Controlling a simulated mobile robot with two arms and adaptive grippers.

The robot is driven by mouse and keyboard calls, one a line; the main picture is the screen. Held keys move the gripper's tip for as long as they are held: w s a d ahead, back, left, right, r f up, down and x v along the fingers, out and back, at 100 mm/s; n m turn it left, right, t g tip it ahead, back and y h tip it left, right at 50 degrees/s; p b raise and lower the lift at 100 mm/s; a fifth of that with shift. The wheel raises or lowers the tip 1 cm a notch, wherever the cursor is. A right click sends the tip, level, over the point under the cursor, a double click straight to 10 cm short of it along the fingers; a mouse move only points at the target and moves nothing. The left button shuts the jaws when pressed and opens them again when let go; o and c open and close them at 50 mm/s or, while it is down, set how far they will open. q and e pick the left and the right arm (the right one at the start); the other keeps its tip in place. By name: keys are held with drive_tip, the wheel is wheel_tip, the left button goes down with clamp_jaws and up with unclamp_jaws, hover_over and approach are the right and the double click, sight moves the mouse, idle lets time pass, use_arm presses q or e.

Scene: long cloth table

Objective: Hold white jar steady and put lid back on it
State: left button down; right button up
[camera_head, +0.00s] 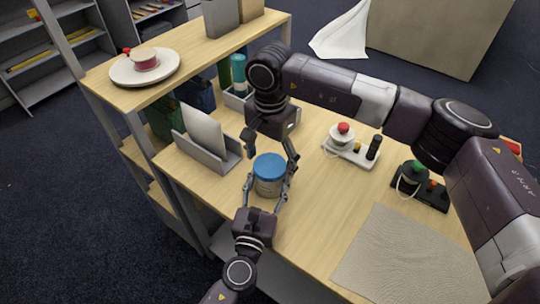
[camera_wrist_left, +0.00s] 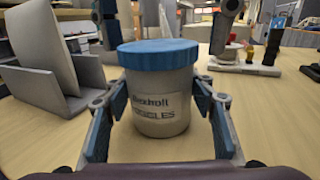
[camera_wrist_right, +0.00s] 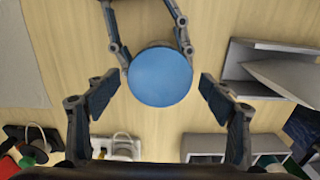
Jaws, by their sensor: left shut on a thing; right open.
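The white jar (camera_head: 268,186) stands upright on the wooden table, with the blue lid (camera_head: 270,166) seated on its top. In the left wrist view the jar (camera_wrist_left: 162,100) shows printed lettering, and the lid (camera_wrist_left: 158,54) sits level. My left gripper (camera_head: 267,193) is shut around the jar's body, one finger on each side. My right gripper (camera_head: 270,148) is open above and behind the jar. In the right wrist view the lid (camera_wrist_right: 160,77) lies between the spread fingers of my right gripper (camera_wrist_right: 161,88), with gaps on both sides.
A grey file holder (camera_head: 210,152) stands left of the jar. Two small devices, one with a red knob (camera_head: 344,128) and one with a green knob (camera_head: 417,167), stand to the right. A grey cloth (camera_head: 405,260) lies at front right. A raised shelf (camera_head: 185,70) holds a plate.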

drive_tip(key=shift+c, duration=0.3)
drive_tip(key=c, duration=1.2)
drive_tip(key=m, duration=1.3)
drive_tip(key=shift+m, duration=0.4)
drive_tip(key=m, duration=0.5)
drive_tip(key=o, duration=1.3)
